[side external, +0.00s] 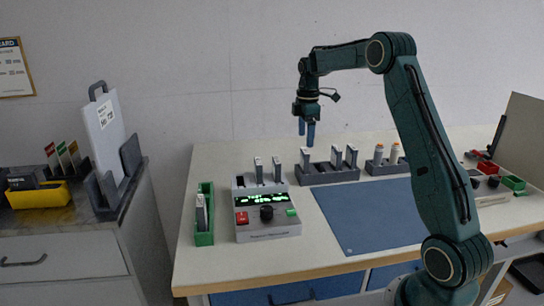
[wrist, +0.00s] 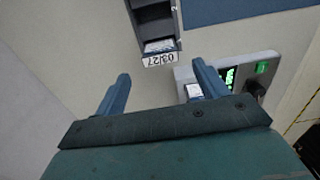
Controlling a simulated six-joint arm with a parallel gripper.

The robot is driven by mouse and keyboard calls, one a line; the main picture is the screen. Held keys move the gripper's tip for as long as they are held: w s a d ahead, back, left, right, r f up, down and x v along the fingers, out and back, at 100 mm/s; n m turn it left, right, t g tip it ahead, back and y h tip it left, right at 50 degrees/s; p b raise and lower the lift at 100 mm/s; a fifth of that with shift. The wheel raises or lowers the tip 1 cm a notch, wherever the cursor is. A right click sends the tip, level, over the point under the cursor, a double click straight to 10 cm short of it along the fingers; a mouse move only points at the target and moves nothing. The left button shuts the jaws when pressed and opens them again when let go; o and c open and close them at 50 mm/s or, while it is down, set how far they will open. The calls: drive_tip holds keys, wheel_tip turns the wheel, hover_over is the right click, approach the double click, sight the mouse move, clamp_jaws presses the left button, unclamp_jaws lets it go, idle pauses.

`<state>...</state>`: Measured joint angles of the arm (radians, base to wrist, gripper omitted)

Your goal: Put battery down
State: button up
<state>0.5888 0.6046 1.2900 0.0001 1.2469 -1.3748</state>
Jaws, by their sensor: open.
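My gripper (side external: 306,132) is open, its blue fingers pointing down above the back of the bench. Nothing shows between the fingers (wrist: 161,75) in the wrist view. White-and-grey batteries stand upright in a grey slotted rack (side external: 330,175) below: one at its left end (side external: 305,158) and two further right (side external: 351,156). Two more batteries (side external: 260,170) stand in the grey tester (side external: 267,233) with a lit green display. At least one battery (side external: 201,213) is in the green tray (side external: 205,238). In the wrist view, a battery labelled 03/27 (wrist: 160,50) sits in the rack beyond the fingertips.
A blue mat (side external: 370,215) lies clear at the bench's middle. A second grey rack (side external: 388,168) with orange-topped items stands right of the first. A side cart holds a yellow bin (side external: 38,197) and a white clipboard (side external: 105,130).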

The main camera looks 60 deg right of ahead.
wheel_tip(320, 180, up, 4)
idle(0.4)
idle(0.4)
drive_tip(key=s+a+r+m+t, duration=0.15)
drive_tip(key=s+a+r, duration=0.3)
drive_tip(key=a, duration=0.45)
drive_tip(key=s+a+r+m+t, duration=0.1)
drive_tip(key=s+a+r+m, duration=0.3)
drive_tip(key=a, duration=0.6)
drive_tip(key=s+a+f+m+t, duration=0.1)
drive_tip(key=s+a+f, duration=0.1)
drive_tip(key=s+a, duration=0.3)
drive_tip(key=s+a+f+m+t, duration=0.2)
drive_tip(key=s+a, duration=0.4)
drive_tip(key=s, duration=0.7)
drive_tip(key=shift+s+f, duration=0.2)
drive_tip(key=shift+f, duration=0.5)
